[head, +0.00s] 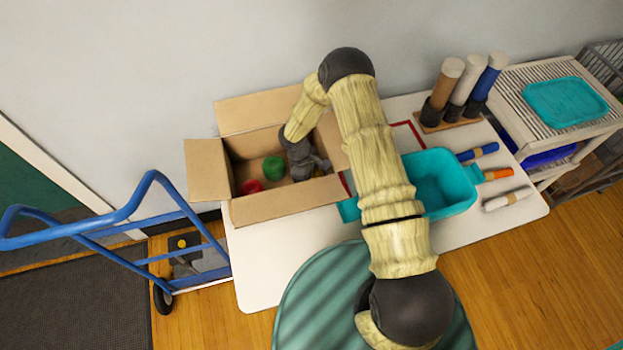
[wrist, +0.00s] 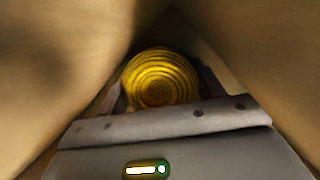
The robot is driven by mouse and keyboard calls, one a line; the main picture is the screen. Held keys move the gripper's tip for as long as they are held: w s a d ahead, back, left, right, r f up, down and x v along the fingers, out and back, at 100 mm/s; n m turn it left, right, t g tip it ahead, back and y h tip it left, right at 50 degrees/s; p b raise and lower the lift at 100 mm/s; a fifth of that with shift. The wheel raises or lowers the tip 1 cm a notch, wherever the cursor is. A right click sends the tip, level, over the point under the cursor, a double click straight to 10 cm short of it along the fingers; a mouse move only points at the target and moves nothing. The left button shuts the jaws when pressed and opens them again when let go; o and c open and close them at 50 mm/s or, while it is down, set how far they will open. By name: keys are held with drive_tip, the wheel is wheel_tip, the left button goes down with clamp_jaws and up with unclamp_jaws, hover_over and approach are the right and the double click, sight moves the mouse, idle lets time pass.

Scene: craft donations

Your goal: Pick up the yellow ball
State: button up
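The yellow ball (wrist: 160,78) shows in the wrist view, ridged like wound yarn, just beyond the grey gripper body. In the head view I cannot make it out; my gripper and arm may hide it. My gripper (head: 308,168) is down inside the open cardboard box (head: 285,207), towards its right side. In the wrist view, parts of my gripper (wrist: 162,92) show at the left and right of the ball. I cannot tell whether they press on it or stand slightly apart.
A green ball (head: 273,168) and a red ball (head: 251,187) lie in the box, left of my gripper. Box walls and flaps stand close around. A teal bin (head: 440,180) stands right of my arm on the white table (head: 275,250). A blue cart (head: 130,215) is at left.

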drive_tip(key=c, duration=0.4)
drive_tip(key=shift+r, duration=0.1)
wheel_tip(320, 180, up, 18)
drive_tip(key=b, duration=0.2)
drive_tip(key=shift+b, duration=0.3)
idle(0.3)
